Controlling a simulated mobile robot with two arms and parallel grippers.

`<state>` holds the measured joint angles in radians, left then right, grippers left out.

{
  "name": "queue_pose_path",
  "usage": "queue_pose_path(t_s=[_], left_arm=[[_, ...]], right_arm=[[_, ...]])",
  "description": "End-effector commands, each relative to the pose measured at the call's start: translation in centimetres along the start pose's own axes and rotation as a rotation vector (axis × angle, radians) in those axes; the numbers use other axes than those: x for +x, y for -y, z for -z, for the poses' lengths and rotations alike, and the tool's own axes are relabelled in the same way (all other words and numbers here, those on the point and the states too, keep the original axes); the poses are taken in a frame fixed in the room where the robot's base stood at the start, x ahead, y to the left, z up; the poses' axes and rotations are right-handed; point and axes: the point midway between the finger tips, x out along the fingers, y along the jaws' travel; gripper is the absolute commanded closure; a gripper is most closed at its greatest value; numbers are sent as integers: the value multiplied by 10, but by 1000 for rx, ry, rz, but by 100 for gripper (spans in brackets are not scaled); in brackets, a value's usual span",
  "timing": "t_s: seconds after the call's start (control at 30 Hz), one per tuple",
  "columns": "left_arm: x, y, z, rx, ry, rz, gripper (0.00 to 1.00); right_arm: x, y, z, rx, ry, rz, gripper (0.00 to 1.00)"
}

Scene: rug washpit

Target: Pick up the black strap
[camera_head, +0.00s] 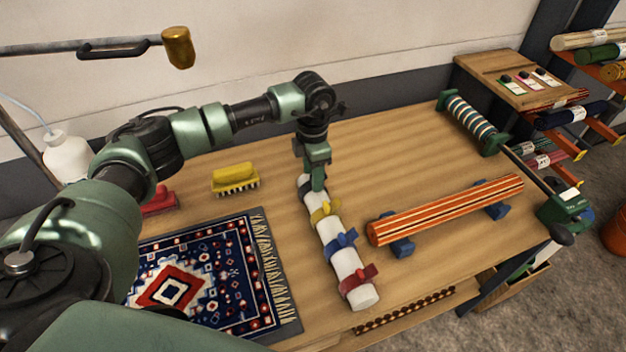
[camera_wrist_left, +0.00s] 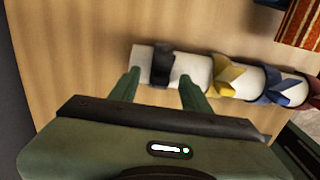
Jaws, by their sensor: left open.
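The black strap (camera_wrist_left: 161,66) is wrapped around one end of a white roll (camera_wrist_left: 196,72) in the left wrist view. In the head view the white roll (camera_head: 329,232) lies on the wooden table, and the strap at its far end is mostly hidden by my gripper. My left gripper (camera_head: 314,182) points down over that end. It is open and empty; in the left wrist view its fingers (camera_wrist_left: 160,80) appear on either side of the strap. I cannot tell whether they touch it. My right gripper is not in view.
Yellow (camera_head: 325,211), blue (camera_head: 341,243) and red (camera_head: 357,276) straps sit farther along the roll. A patterned rug (camera_head: 205,275) and a yellow brush (camera_head: 235,177) lie left. An orange striped roll (camera_head: 445,208) on blue supports lies right. Bare tabletop (camera_head: 385,150) lies behind.

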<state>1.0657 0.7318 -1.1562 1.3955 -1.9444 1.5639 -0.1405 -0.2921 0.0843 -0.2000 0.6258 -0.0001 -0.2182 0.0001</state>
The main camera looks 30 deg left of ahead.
Motion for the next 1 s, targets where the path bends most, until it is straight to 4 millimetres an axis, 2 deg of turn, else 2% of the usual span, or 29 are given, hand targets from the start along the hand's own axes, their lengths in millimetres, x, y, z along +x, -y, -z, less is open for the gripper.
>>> queue_pose_path(t_s=[0.1,0.27,0.3,0.73,0.87,1.0], left_arm=[[0,0,0,0,0,0,53],[0,0,0,0,0,0,97],[0,0,0,0,0,0,100],[-7,0,-1,1,2,0,100],[-20,-1,-1,1,4,-1,100],[-46,-1,-2,-1,6,-3,100]], right_arm=[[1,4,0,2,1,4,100],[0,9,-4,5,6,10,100],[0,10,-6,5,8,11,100],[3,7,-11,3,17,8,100],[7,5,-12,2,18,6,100],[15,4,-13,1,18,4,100]])
